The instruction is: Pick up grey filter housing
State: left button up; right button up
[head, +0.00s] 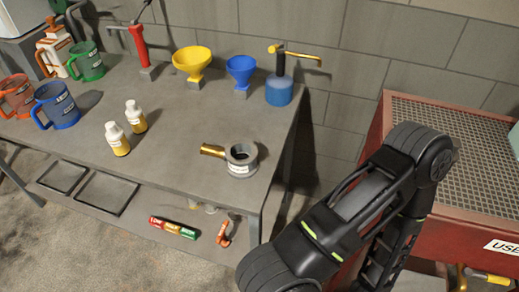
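A short grey ring-shaped part (240,161), which looks like the grey filter housing, stands on the grey workbench (185,140) near its front right corner. It has a pale label on its front and an open round top. A brass-coloured piece (212,151) sticks out to its left; I cannot tell if the two are joined. My black right arm crosses the lower right of the view, to the right of the housing and apart from it in the picture. Neither of my grippers is in view.
Two small bottles (117,139), several jugs (56,106), yellow (192,60) and blue (241,70) funnels and a blue-based pump can (279,91) stand on the bench. Coloured cans (172,228) lie on its lower shelf. A red grate-topped unit (450,207) stands right.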

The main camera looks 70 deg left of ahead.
aim_at(240, 156)
jog(key=i+u, duration=0.15)
jog(key=u, duration=2.7)
